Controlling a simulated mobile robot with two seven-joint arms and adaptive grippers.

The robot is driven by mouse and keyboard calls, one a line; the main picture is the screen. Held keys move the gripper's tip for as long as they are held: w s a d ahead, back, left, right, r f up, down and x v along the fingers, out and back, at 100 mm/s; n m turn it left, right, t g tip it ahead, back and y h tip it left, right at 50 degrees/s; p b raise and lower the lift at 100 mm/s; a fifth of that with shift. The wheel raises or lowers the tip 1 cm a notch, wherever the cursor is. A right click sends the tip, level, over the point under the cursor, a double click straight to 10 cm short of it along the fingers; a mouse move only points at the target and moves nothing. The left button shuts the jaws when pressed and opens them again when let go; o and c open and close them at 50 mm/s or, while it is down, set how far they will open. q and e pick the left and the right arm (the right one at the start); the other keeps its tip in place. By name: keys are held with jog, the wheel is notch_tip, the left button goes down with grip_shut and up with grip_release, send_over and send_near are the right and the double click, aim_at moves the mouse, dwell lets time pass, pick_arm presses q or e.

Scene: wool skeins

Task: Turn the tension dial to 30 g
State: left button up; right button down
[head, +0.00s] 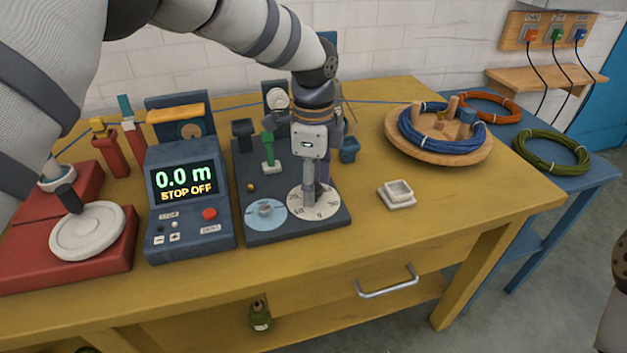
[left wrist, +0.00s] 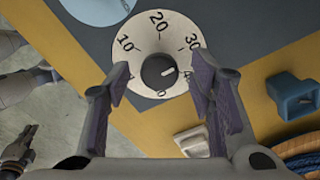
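The tension dial is a round white disc (head: 326,207) with black numbers, on a dark panel (head: 285,228). In the left wrist view the dial (left wrist: 150,40) shows 10, 20 and 30, and some lower marks are partly hidden by my fingers. Its black knob (left wrist: 157,73) has a pale mark that points right, below the 30. My left gripper (head: 310,198) points down over the dial. In the left wrist view its fingers (left wrist: 160,88) are spread wide, one on each side of the knob and apart from it. A dark gripper-like part, probably my right gripper (left wrist: 18,147), shows at the lower left.
A pale blue dial (head: 266,213) sits left of the tension dial. A display box (head: 185,195) reads 0.0 m, STOP OFF. A white square dish (head: 398,194) and a wooden tray (head: 405,152) with blue wool stand to the right. The table's front right is clear.

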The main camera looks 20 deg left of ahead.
pick_arm(q)
notch_tip(320, 180, up, 12)
dwell(0.5)
